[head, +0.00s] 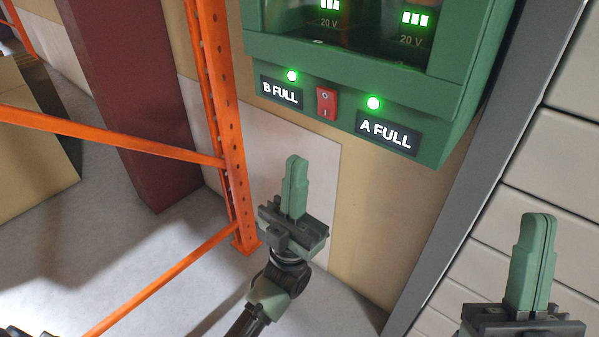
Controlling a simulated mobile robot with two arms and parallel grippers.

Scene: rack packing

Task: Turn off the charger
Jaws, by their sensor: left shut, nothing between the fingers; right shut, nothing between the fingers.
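The green charger (340,90) hangs on the wall at the top middle of the head view. A red rocker switch (327,103), marked O at the top and I at the bottom, sits on its front panel between two labels. The "B FULL" label (281,91) and the "A FULL" label (388,133) each have a lit green light above. Two batteries marked 20 V show lit green bars. My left gripper (297,160) is shut and empty, pointing up, below the switch and apart from it. My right gripper (539,217) is shut and empty at the lower right.
An orange rack upright (228,150) with orange beams stands left of the charger. A dark red column (130,100) and a cardboard box (30,150) are further left. A grey post (480,165) and white panelling (560,150) are at the right.

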